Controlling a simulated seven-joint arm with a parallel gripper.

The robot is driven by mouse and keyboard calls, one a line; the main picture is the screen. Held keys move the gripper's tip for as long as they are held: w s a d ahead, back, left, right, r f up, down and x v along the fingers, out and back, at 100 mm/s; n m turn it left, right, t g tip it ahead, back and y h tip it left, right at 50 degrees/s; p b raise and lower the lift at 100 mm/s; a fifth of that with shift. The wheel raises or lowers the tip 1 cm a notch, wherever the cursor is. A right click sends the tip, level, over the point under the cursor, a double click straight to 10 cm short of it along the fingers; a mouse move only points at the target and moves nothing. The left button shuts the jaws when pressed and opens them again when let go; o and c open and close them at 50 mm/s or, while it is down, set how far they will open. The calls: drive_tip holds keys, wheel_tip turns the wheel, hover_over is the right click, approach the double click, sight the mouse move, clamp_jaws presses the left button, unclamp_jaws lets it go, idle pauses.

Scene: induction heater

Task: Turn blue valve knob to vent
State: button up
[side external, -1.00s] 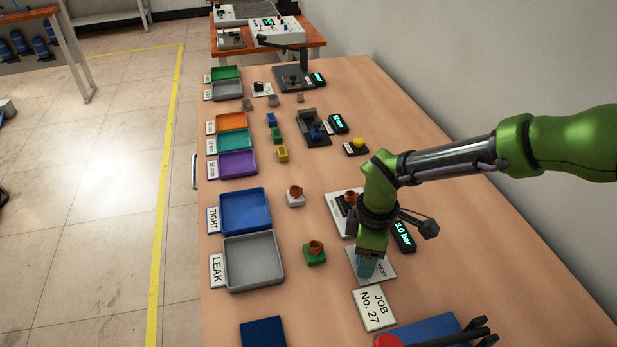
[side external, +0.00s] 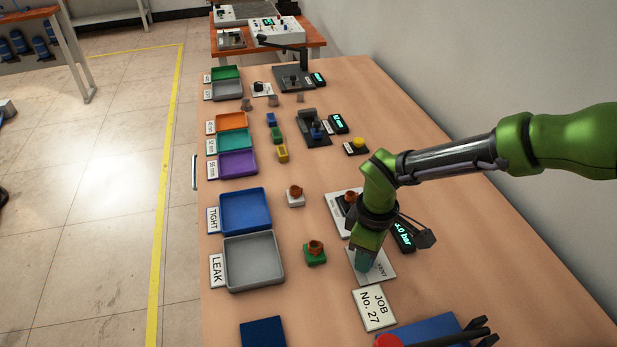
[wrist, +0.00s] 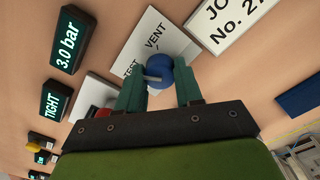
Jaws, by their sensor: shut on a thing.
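The blue valve knob (wrist: 160,72) sits on a white plate (wrist: 145,32) marked TEST and VENT, which also shows in the side external view (side external: 384,270). In the wrist view the knob's light pointer lies toward the left. My gripper (wrist: 160,88) is shut on the knob, with one teal finger on each side of it. In the side external view my gripper (side external: 363,262) is down at the plate and hides the knob.
A display reading 3.0 bar (wrist: 68,38) and a TIGHT display (wrist: 55,100) stand beside the plate. A JOB No. 27 card (side external: 373,307) lies in front. A green block with a brown fitting (side external: 315,252) and the grey LEAK tray (side external: 254,262) are to the left.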

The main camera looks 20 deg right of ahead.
drive_tip(key=m, duration=0.7)
drive_tip(key=shift+a+r, duration=0.1)
drive_tip(key=m, duration=0.4)
drive_tip(key=shift+m, duration=1.9)
drive_tip(key=o, duration=1)
drive_tip(key=shift+o, duration=0.2)
wheel_tip(320, 180, up, 17)
drive_tip(key=shift+a, duration=0.15)
